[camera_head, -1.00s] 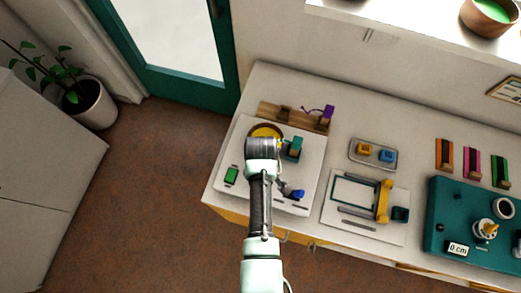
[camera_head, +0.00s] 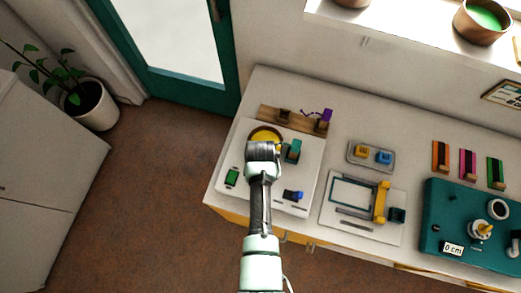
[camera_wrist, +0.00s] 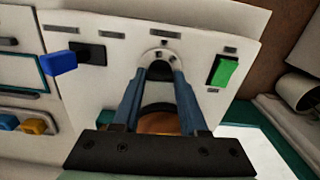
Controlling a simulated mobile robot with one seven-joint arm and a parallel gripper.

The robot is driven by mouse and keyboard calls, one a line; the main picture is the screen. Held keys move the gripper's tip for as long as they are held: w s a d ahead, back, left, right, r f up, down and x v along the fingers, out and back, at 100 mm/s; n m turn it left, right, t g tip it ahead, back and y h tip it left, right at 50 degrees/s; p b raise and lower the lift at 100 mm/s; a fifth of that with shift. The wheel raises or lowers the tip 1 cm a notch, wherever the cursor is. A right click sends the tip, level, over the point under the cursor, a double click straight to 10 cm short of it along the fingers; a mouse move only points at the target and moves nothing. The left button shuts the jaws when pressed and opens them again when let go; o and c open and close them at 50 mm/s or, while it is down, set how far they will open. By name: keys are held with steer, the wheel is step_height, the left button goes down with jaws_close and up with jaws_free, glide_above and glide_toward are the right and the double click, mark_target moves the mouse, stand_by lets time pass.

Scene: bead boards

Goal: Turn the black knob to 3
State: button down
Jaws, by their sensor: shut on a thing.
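The black knob (camera_wrist: 160,70) is on the white board (camera_wrist: 110,75), in front of a pale round dial with small dark marks. In the wrist view, my gripper (camera_wrist: 159,76) is shut on the knob, with one blue-grey finger on each side. The fingers hide most of the knob, so I cannot read its pointer or setting. In the head view, my arm's end covers the knob on the white board (camera_head: 303,163).
A blue lever (camera_wrist: 60,62) and a green switch (camera_wrist: 225,70) flank the dial on the board. In the head view, a round brown-rimmed yellow piece (camera_head: 265,133) and a teal block (camera_head: 293,151) are close to my wrist. A grey tray (camera_head: 353,158) stands to the right.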

steer(key=shift+m, duration=1.2)
steer(key=shift+c, duration=2.2)
jaws_free()
steer(key=shift+r, duration=0.1)
step_height(320, 180, up, 13)
